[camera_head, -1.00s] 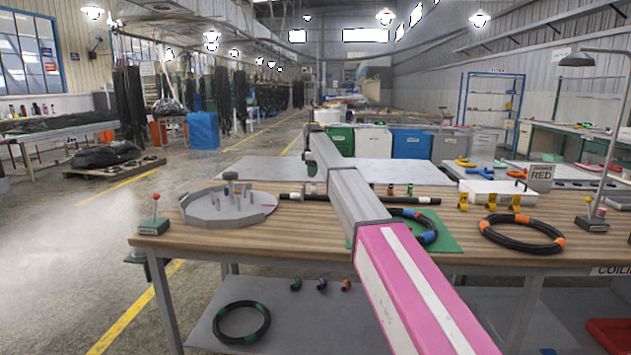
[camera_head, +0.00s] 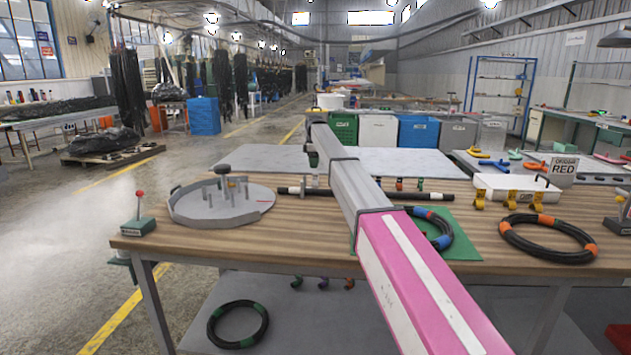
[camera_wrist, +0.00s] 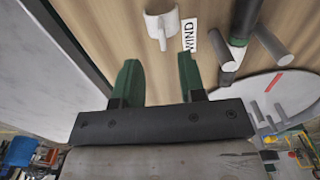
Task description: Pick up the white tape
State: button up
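In the wrist view, a small white curved piece (camera_wrist: 160,24), which may be the white tape, rests on the wooden tabletop beside a label reading "WIND" (camera_wrist: 189,36). My gripper (camera_wrist: 158,66) has two dark green fingers standing apart with nothing between them. The white piece lies beyond the fingertips, roughly in line with the gap. In the head view, my arm crosses the table, and my gripper at its far end is small and dark (camera_head: 313,158). I cannot clearly make out the white piece there.
A grey round fixture with pegs (camera_head: 222,204) stands left of my arm. A black hose (camera_head: 290,191) lies beside it. A coil with blue bands (camera_head: 441,231) and one with orange bands (camera_head: 548,235) lie on the right. Bins (camera_head: 378,130) stand behind the table.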

aim_at(316, 174)
jog(key=f, duration=0.5)
jog(key=shift+s+d+f, duration=0.2)
jog(key=shift+d+f, duration=0.1)
grip_shut()
